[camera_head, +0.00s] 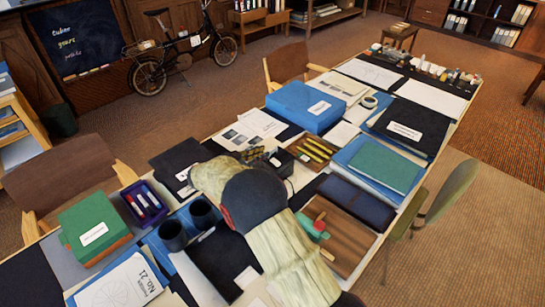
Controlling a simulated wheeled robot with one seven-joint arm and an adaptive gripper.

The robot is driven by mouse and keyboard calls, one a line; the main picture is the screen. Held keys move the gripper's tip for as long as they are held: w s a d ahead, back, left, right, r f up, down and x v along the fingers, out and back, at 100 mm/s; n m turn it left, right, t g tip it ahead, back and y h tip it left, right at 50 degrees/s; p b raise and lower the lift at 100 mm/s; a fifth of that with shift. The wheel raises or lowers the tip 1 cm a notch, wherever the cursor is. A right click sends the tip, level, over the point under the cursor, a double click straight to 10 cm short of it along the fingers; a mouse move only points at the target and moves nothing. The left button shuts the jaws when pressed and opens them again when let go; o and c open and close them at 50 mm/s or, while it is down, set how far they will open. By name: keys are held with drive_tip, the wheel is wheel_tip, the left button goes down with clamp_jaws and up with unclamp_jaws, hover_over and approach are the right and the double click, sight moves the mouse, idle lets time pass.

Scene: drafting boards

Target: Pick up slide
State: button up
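I cannot make out a slide for certain in the head view; any small flat piece is too small to tell or is hidden behind my arm. My arm reaches up from the bottom over the middle of the long table (15,270). My gripper seems to be the small dark mechanism (262,156) just past the arm's pale far link, near a small labelled dark item (276,161). Its fingers are too small and cluttered to read, so I cannot tell whether it is open or holds anything.
A tray of yellow tools (315,150), a blue box (306,106) and a brown board (345,240) lie around my arm. Two dark cups (173,236), a purple tray (146,205) and a green box (90,228) stand at left. Chairs (288,65) flank the crowded table.

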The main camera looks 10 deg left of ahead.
sight(272, 150)
drive_tip(key=b+x, duration=0.2)
drive_tip(key=x, duration=0.2)
drive_tip(key=shift+w+d+f, duration=0.1)
drive_tip(key=shift+f, duration=0.05)
drive_tip(key=shift+c, duration=0.9)
clamp_jaws()
